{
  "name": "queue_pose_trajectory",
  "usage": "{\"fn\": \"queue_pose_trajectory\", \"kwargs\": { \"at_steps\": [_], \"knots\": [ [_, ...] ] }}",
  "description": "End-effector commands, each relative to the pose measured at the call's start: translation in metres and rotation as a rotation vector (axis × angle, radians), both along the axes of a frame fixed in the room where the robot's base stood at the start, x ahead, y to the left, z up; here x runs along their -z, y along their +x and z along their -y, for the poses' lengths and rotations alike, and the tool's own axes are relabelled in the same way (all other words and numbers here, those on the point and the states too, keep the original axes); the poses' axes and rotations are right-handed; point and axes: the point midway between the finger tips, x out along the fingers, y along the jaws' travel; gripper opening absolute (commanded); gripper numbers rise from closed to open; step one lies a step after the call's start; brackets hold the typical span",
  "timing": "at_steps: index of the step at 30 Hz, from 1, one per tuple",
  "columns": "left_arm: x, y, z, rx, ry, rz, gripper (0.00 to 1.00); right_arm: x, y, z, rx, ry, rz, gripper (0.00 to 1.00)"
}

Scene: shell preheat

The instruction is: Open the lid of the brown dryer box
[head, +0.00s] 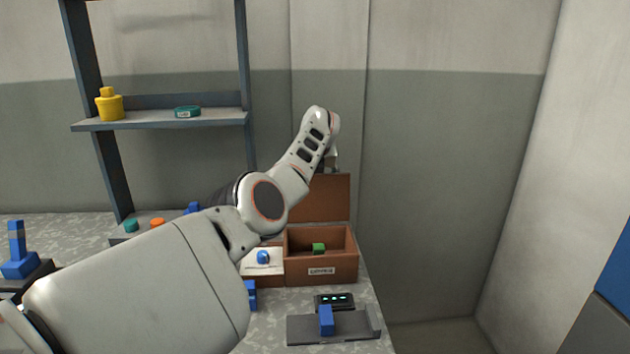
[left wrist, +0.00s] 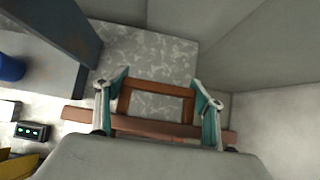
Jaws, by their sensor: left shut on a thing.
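The brown dryer box (head: 333,270) stands on the counter with a label on its front. My left gripper (head: 331,160) is at the lid's top edge, partly hidden by my own arm. In the left wrist view, my left gripper (left wrist: 160,82) has its teal fingers on either side of the brown handle frame (left wrist: 157,86) on the lid (left wrist: 150,127). It is shut on that handle. My right gripper is in neither view.
A shelf (head: 160,121) holds a yellow container (head: 109,106). Walls close in behind and right of the counter.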

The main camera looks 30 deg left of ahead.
Motion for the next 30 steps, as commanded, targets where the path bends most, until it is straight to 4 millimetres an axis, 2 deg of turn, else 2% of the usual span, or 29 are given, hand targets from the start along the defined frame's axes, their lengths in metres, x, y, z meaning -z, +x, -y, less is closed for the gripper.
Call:
{"fn": "queue_pose_trajectory", "kwargs": {
  "at_steps": [17,18,19,30],
  "knots": [
    [-0.0054,0.0006,-0.0025,-0.002,0.000,-0.001,0.30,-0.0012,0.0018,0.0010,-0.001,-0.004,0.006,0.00],
    [-0.0053,0.0006,-0.0025,-0.002,0.000,-0.002,0.79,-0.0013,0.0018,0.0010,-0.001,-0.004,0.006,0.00],
    [-0.0050,0.0005,-0.0023,-0.002,0.000,-0.002,0.86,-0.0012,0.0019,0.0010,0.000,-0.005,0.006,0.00],
    [-0.0013,-0.0004,-0.0001,-0.001,-0.005,-0.009,0.86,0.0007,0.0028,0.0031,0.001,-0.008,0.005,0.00]
  ]
}}
